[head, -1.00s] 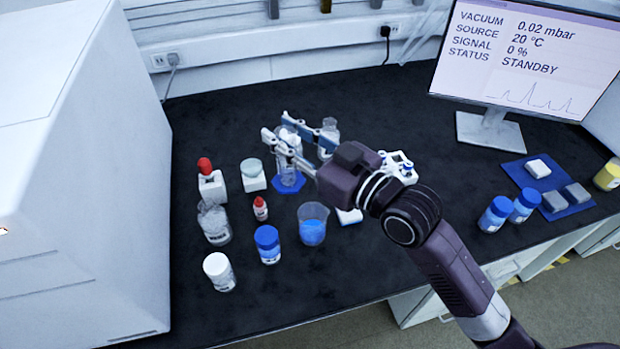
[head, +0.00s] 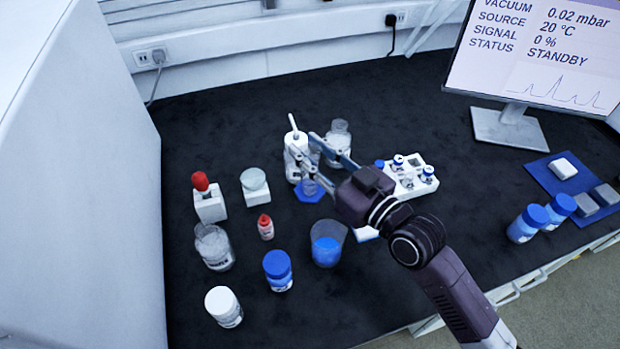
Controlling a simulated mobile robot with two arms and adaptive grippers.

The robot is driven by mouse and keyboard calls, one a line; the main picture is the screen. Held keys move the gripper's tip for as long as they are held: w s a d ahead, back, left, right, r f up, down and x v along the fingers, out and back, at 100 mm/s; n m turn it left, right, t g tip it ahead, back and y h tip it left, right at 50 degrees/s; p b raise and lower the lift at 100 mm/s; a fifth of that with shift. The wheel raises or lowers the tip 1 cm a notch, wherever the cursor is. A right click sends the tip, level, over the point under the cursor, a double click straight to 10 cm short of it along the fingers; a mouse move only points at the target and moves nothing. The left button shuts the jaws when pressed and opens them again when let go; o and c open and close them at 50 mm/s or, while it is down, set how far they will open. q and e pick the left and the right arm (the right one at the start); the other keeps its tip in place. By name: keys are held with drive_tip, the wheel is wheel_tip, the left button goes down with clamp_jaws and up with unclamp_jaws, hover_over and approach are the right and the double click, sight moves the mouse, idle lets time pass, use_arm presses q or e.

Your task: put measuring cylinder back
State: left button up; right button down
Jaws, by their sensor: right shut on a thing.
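The measuring cylinder (head: 310,187) is clear with a blue hexagonal base, near the middle of the bench in the head view. My right gripper (head: 311,158) reaches in from the right and is shut on the cylinder, its fingers hiding part of the upper body. The cylinder looks upright; I cannot tell whether its base touches the bench. My left gripper is not in view.
A white device with a thin stick (head: 294,150) stands close behind the cylinder, and a clear bottle (head: 340,132) stands beyond the fingers. A beaker of blue liquid (head: 326,245) is in front. A white vial rack (head: 410,183) is right. The back bench is clear.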

sight(316, 182)
wheel_tip(316, 182, down, 3)
drive_tip(key=shift+f, duration=0.75)
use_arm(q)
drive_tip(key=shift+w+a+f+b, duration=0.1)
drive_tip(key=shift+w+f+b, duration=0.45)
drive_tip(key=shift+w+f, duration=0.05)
use_arm(e)
drive_tip(key=shift+f, duration=1.8)
drive_tip(key=shift+f, duration=0.2)
drive_tip(key=c, duration=1.5)
unclamp_jaws()
drive_tip(key=shift+c, duration=0.2)
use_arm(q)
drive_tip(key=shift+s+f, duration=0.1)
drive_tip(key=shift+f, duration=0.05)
use_arm(e)
drive_tip(key=shift+r, duration=0.15)
